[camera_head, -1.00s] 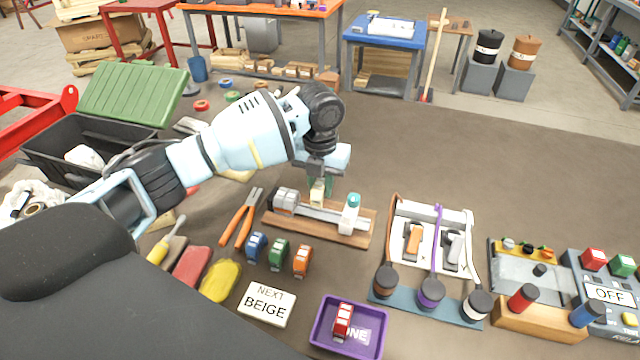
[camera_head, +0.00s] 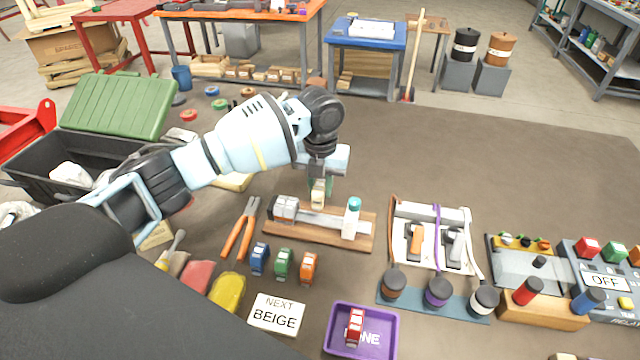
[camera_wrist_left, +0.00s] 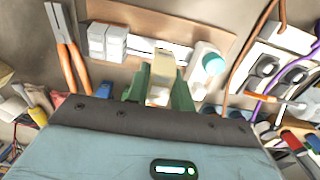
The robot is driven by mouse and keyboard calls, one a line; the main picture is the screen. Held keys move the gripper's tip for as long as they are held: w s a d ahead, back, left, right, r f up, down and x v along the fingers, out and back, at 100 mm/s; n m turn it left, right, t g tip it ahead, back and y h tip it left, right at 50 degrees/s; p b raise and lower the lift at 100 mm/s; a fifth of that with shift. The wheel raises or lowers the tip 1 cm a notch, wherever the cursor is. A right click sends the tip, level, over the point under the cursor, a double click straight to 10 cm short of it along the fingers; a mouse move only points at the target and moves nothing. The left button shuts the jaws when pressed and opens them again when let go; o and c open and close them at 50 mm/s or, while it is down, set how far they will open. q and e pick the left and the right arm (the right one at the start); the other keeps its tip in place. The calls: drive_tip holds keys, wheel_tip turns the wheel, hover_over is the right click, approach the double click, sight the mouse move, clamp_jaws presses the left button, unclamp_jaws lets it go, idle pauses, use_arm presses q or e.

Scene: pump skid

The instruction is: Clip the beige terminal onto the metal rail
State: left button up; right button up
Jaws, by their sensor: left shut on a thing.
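The beige terminal (camera_head: 318,198) is in my left gripper (camera_head: 319,190), whose green fingers are shut on it. In the left wrist view the beige terminal (camera_wrist_left: 161,70) stands between the green fingertips (camera_wrist_left: 160,88). It is over the middle of the metal rail (camera_head: 322,219), which lies on a wooden board (camera_head: 290,230). I cannot tell whether the terminal touches the rail. Grey blocks (camera_head: 285,207) sit on the rail's left end, and a white part with a teal top (camera_head: 352,217) stands at its right end. My right gripper is not in view.
Blue (camera_head: 259,259), green (camera_head: 283,264) and orange (camera_head: 308,268) terminals stand in front of the board. A sign reads NEXT BEIGE (camera_head: 276,315). A purple tray (camera_head: 390,345) holds a red terminal (camera_head: 354,327). Orange pliers (camera_head: 238,232) lie left; a switch panel (camera_head: 432,240) stands right.

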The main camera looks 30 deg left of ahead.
sight(320, 217)
use_arm(q)
drive_tip(key=shift+f, duration=0.2)
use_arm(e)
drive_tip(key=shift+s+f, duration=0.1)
